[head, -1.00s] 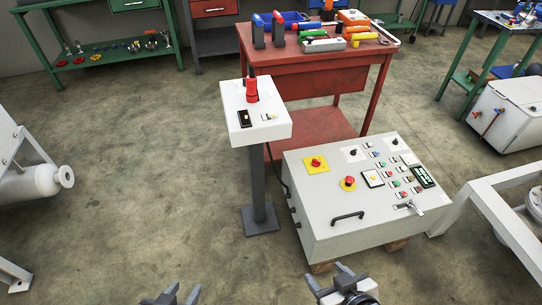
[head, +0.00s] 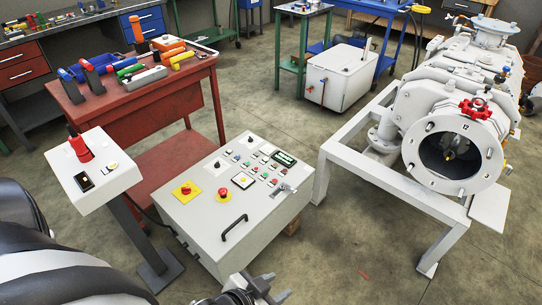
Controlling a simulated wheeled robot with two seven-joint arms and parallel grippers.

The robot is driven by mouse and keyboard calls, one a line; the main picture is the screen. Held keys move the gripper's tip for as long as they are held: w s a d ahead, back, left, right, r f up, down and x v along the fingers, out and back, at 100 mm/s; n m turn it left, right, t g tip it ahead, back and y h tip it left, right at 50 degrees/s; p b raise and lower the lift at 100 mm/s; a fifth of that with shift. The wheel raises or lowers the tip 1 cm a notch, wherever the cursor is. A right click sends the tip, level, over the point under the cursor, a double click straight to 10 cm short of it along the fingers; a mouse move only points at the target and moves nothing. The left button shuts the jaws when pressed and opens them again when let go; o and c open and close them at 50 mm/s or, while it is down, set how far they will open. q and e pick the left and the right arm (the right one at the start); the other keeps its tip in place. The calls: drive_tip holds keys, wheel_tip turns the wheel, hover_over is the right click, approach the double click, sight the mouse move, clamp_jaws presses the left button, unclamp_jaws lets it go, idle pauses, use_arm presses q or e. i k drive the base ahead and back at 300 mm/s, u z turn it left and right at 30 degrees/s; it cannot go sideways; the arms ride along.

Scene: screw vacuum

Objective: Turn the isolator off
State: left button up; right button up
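The grey control box (head: 205,224) stands in the middle on the floor, with a sloping panel of buttons and knobs. A silver rotary handle (head: 284,189) sits at the panel's right edge; it may be the isolator, but no label is readable. My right gripper is not in view.
A white pedestal (head: 105,175) with a red switch stands left of the box. A red tool table (head: 150,97) is behind. A white frame (head: 395,205) carrying a large vacuum machine (head: 425,100) is on the right.

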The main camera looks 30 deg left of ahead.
sight(185, 191)
drive_tip(key=u, duration=2.55)
drive_tip(key=i, duration=1)
